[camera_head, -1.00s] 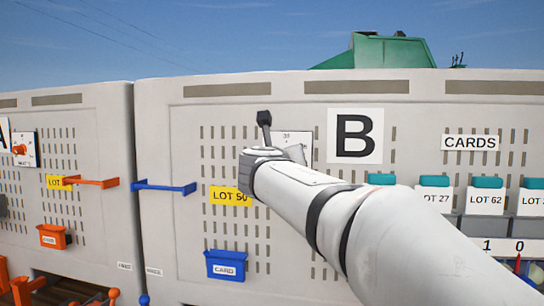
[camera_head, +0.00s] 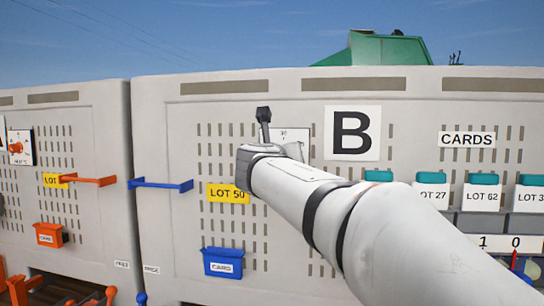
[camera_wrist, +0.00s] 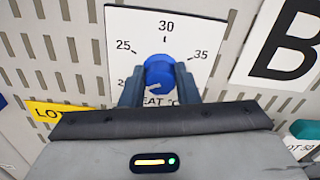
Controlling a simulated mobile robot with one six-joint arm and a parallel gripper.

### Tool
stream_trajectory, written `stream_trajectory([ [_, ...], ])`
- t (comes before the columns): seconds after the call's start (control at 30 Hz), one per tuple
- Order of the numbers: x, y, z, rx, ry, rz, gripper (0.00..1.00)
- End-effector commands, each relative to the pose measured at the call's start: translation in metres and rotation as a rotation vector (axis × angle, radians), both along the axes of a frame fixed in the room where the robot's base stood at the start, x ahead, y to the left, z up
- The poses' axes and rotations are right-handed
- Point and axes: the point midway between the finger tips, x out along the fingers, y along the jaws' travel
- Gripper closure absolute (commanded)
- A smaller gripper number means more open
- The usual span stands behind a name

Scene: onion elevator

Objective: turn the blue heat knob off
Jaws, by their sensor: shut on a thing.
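The blue heat knob (camera_wrist: 159,70) sits on a white dial plate (camera_wrist: 200,32) marked 25, 30 and 35, with a partly hidden 2-something at lower left. A pale line on the knob points toward the lower left. My gripper (camera_wrist: 160,76) has one finger on each side of the knob and is shut on it. In the head view, my gripper's wrist (camera_head: 262,155) covers the knob, and only a corner of the dial plate (camera_head: 299,135) shows.
A yellow LOT 50 label (camera_head: 228,194), a blue card box (camera_head: 222,263) and a blue bar handle (camera_head: 160,185) are on the panel at left. A large B sign (camera_head: 353,133) is right of the dial. Card holders (camera_head: 431,195) line the right.

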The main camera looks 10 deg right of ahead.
Motion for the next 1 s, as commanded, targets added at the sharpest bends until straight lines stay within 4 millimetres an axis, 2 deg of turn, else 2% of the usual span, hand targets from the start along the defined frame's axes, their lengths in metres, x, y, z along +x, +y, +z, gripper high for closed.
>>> stream_trajectory([
  [0.27,-0.0001,-0.0003,-0.0030,0.166,-0.070,0.001,0.95],
  [1.0,-0.0007,-0.0027,-0.0045,0.814,-0.338,0.000,0.95],
])
